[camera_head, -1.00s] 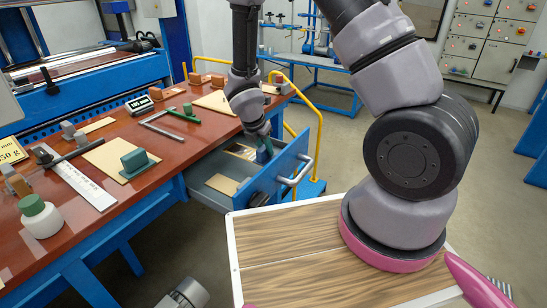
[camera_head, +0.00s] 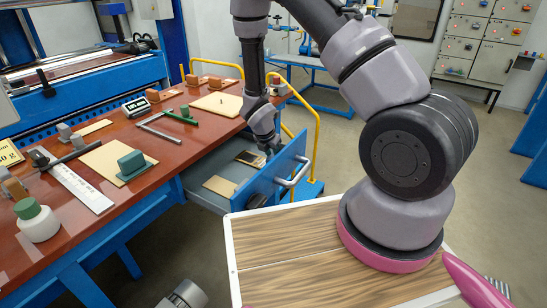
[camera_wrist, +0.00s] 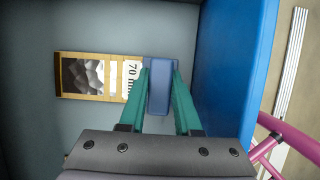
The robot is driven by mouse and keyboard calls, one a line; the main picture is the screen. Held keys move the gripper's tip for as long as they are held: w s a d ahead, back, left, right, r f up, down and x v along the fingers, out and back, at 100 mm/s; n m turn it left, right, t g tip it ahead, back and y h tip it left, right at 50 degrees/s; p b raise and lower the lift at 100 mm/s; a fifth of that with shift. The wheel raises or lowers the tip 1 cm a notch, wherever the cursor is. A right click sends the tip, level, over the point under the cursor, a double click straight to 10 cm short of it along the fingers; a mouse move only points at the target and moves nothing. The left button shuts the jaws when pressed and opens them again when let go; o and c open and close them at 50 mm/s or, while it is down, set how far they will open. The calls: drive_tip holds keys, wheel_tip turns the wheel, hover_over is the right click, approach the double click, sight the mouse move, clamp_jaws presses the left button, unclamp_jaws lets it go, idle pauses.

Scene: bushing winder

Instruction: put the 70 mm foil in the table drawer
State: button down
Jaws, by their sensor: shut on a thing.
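The 70 mm foil (camera_wrist: 95,78) is a tan card with a dark foil picture, a white "70 m…" label and a blue grip block (camera_wrist: 159,85). My gripper (camera_wrist: 160,108) has its teal fingers on both sides of that block, shut on it. In the head view the foil (camera_head: 250,158) is inside the open table drawer (camera_head: 283,178), near its far side. My gripper (camera_head: 272,150) is by the blue drawer front. I cannot tell whether the card touches the drawer floor.
Another tan card (camera_head: 220,186) lies in the drawer's near part. The red-brown table (camera_head: 150,190) holds blocks, a caliper and a white bottle (camera_head: 37,220). A yellow rail (camera_head: 314,130) stands behind the drawer. A wood-topped surface (camera_head: 290,245) is in front.

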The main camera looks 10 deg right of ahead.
drive_tip(key=shift+f, duration=0.1)
drive_tip(key=c, duration=0.6)
unclamp_jaws()
drive_tip(key=shift+f, duration=0.1)
drive_tip(key=v, duration=1.2)
drive_tip(key=s+d+r+m, duration=0.2)
drive_tip(key=d+r+m, duration=0.3)
drive_tip(key=r+m, duration=0.45)
drive_tip(key=s+d+r+m, duration=0.2)
drive_tip(key=d+r+m, duration=0.3)
drive_tip(key=r, duration=0.7)
drive_tip(key=s+a+r+m+t+y, duration=0.1)
drive_tip(key=s+r+m+t+y, duration=0.3)
drive_tip(key=s+r+m, duration=1.1)
drive_tip(key=shift+s+m+y, duration=0.45)
drive_tip(key=shift+m+y, duration=0.15)
drive_tip(key=shift+m, duration=0.25)
